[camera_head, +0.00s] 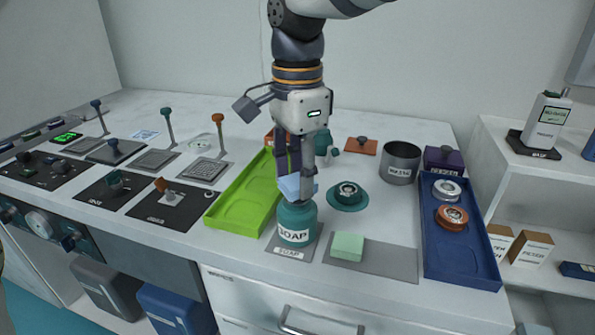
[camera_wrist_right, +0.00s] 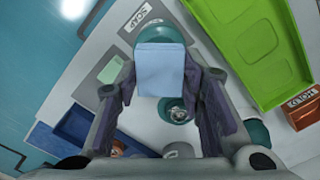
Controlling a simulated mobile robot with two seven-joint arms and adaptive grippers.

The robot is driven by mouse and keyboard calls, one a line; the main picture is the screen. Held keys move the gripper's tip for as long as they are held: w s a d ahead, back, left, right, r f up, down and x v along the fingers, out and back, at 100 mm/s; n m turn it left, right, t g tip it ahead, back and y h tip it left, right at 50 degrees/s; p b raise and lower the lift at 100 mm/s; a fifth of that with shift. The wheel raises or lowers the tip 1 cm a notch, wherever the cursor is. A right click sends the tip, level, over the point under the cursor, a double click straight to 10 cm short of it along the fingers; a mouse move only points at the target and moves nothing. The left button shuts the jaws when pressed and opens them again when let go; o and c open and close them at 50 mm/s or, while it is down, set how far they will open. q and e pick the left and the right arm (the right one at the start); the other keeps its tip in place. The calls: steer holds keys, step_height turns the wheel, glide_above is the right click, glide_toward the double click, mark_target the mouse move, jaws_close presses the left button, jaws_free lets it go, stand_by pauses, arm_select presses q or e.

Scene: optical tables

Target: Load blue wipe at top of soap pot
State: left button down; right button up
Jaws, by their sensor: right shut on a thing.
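The blue wipe (camera_head: 290,188) is a small pale blue block between the fingertips of my right gripper (camera_head: 300,178), which is shut on it and points down. The wipe also shows large in the right wrist view (camera_wrist_right: 160,70). The teal soap pot (camera_head: 296,224), labelled SOAP, stands upright on a grey mat at the bench front. The wipe is directly over the pot's top and hides its mouth; I cannot tell whether they touch. The pot's rounded teal body shows behind the wipe in the wrist view (camera_wrist_right: 150,20). My left gripper is not in view.
A pale green block (camera_head: 347,246) lies on a grey mat right of the pot. A lime tray (camera_head: 240,197) is to the left, a teal round dish (camera_head: 347,196) behind right. A blue tray (camera_head: 460,250) and grey beaker (camera_head: 400,160) stand further right.

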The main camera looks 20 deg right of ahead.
mark_target(298, 180)
steer(key=shift+f, duration=1)
stand_by(1.1)
steer(key=shift+r, duration=3.55)
